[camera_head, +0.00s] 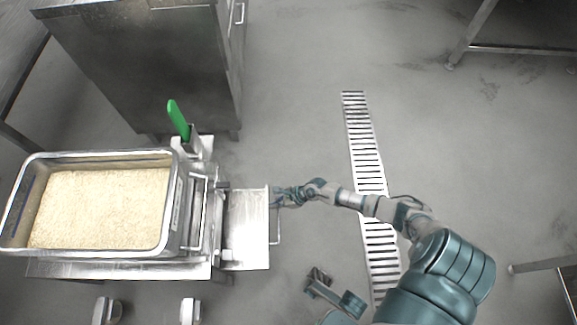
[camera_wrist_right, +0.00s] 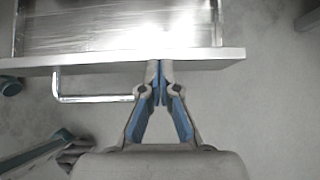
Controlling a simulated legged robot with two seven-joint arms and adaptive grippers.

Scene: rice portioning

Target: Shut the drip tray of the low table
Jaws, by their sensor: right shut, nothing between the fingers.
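The low table (camera_head: 120,270) stands at left in the head view. Its drip tray (camera_head: 247,230) sticks out to the right, open; the tray (camera_wrist_right: 120,57) also fills the top of the right wrist view. A bar handle (camera_head: 278,228) is on its front; it also shows in the wrist view (camera_wrist_right: 95,99). My right gripper (camera_head: 275,196) is shut and empty, its tips at the tray's front edge, beside the handle; the wrist view shows its closed fingers (camera_wrist_right: 160,75). Contact is hard to tell. My left gripper (camera_head: 318,281) hangs below, away from the tray; its opening is unclear.
A metal pan (camera_head: 173,210) of rice sits on the low table. A green-handled tool (camera_head: 178,120) stands at the table's back corner. A steel cabinet (camera_head: 150,65) stands behind. A floor grate (camera_head: 365,155) runs under my right arm. The floor right of the tray is open.

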